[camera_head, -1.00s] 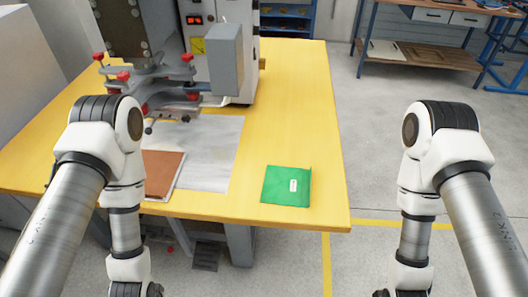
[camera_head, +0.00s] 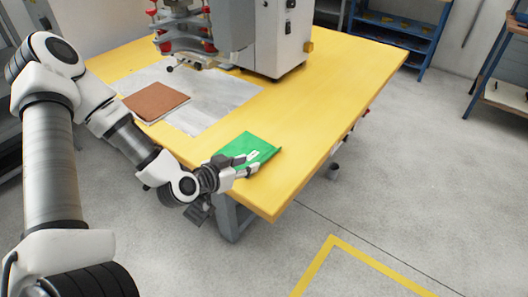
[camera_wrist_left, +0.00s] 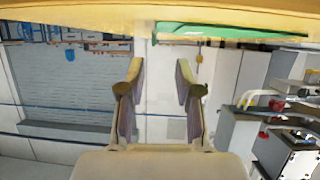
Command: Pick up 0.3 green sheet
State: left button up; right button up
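The green sheet (camera_head: 250,145) lies flat near the front edge of the yellow table (camera_head: 310,115). In the left wrist view it shows as a thin green strip (camera_wrist_left: 230,30) at the top. My left gripper (camera_head: 247,166) is at the sheet's near edge, with its fingers partly covering that edge and part of the white label. In the wrist view the gripper (camera_wrist_left: 160,75) has its two fingers apart with nothing between them. I cannot tell whether the fingers touch the sheet. My right gripper is not in view.
A brown sheet (camera_head: 155,101) lies on a grey metal plate (camera_head: 215,103) to the left. The welding machine (camera_head: 285,35) with red-knobbed clamps stands at the back of the table. The table's right part is clear. A blue shelf (camera_head: 400,30) stands beyond.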

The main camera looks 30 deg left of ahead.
aim_at(264, 161)
pick_arm(q)
jog(key=shift+x, duration=1)
jog(key=shift+s+d+r+b, duration=0.1)
jog(key=shift+d+r+b, duration=0.15)
jog(key=shift+b, duration=0.35)
jog(key=shift+w+d+f, duration=0.1)
jog(key=shift+w+f, duration=0.15)
jog(key=shift+f, duration=0.05)
jog(key=b+x, duration=0.1)
jog(key=x, duration=0.3)
jog(key=shift+w+d+f, duration=0.1)
jog(key=shift+w+f, duration=0.15)
jog(key=shift+f, duration=0.05)
jog(key=shift+s+r, duration=0.1)
jog(key=shift+r, duration=0.1)
grip_shut()
